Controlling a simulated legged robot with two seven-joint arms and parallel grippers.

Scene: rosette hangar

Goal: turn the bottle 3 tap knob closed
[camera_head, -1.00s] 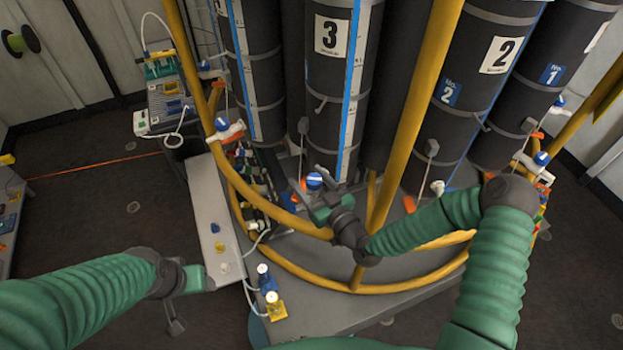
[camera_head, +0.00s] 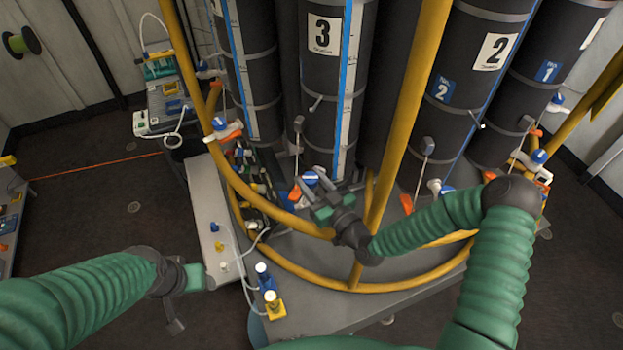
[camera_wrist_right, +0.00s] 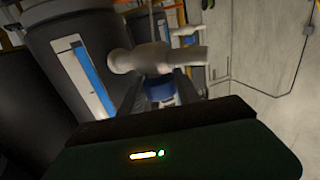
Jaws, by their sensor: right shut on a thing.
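Bottle 3 (camera_head: 318,110) is the tall dark cylinder with the white "3" label, behind the yellow rail. Its blue tap knob (camera_head: 310,178) with a white stripe sits low at its front. In the right wrist view the blue knob (camera_wrist_right: 160,91) shows between my fingers, with the pale tap body (camera_wrist_right: 150,58) just beyond. My right gripper (camera_head: 315,186) is shut on the knob, its fingers on either side; the fingers partly hide it. My left gripper (camera_head: 182,298) hangs at lower left, away from the bottles; its jaw opening is unclear.
Yellow rails (camera_head: 399,120) curve around the bottles and pass close to my right wrist. Bottle 2 (camera_head: 465,85) stands to the right. A grey bench (camera_head: 207,215) and small blue and yellow fittings (camera_head: 272,300) lie left of the base. The floor at left is open.

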